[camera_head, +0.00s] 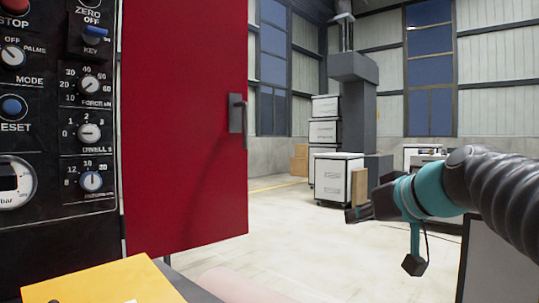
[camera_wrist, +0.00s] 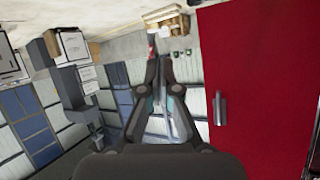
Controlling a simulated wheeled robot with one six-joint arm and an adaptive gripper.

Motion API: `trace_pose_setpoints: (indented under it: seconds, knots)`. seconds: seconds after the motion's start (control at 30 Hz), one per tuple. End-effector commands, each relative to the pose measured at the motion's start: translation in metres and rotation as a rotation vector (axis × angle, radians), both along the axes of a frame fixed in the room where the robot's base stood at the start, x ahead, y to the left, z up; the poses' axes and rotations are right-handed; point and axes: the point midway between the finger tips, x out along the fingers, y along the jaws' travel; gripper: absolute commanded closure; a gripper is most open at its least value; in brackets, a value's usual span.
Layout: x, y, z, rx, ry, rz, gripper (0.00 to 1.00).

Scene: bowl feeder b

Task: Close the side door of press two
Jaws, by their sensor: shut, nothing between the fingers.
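The red door (camera_head: 185,120) stands out from the black control panel at its left edge, with its flat face toward me. Its dark handle (camera_head: 238,114) is near the right edge of the door. In the wrist view the red door (camera_wrist: 265,80) fills the right side, and its handle (camera_wrist: 220,108) is right of my fingers. My gripper (camera_head: 352,215) is to the right of the door, apart from it, and points left. In the wrist view my gripper (camera_wrist: 158,62) is shut with nothing between the fingers.
The control panel (camera_head: 62,160) with knobs and a gauge stands at the left. A yellow surface (camera_head: 110,283) is at the bottom left. White cabinets (camera_head: 335,178) and a grey column stand farther back. The floor (camera_head: 290,225) between door and cabinets is clear.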

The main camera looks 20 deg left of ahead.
Motion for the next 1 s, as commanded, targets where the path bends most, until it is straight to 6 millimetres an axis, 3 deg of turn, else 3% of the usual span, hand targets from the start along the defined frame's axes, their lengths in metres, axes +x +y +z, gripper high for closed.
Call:
trace_pose_setpoints:
  seconds: [0.03, 0.2, 0.4, 0.67, 1.0]
  knots:
    - [0.014, 0.028, 0.016, 0.04, -0.052, 0.058, 1.0]
    - [0.036, 0.097, 0.076, 0.165, -0.224, 0.207, 1.0]
    - [0.042, 0.14, 0.116, 0.259, -0.348, 0.297, 1.0]
    - [0.047, 0.162, 0.129, 0.284, -0.379, 0.319, 1.0]
    - [0.071, 0.216, 0.13, 0.284, -0.376, 0.318, 1.0]
